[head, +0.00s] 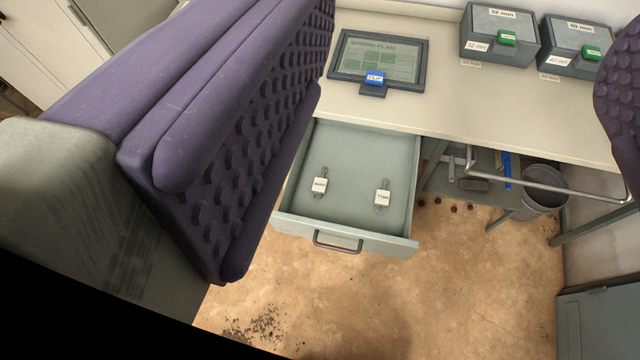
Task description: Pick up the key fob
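Two small white-tagged metal items lie in an open drawer: the left tagged item (320,185) and the right tagged item (383,193). They look like keys or fobs with labels; the lettering is too small to read surely, and I cannot tell which is the key fob. They lie apart on the drawer floor. My gripper (465,100) is open, with one purple padded finger large at left and the other partly cut off at the right edge. The drawer shows between the fingers, and nothing is held.
The pulled-out drawer (350,240) has a front handle. On the bench (440,105) are a framed plan (350,62) with a blue clip (375,78) and two grey boxes (485,47) (565,62). A metal rail (540,183) and bin (545,198) are at right. Floor before the drawer is clear.

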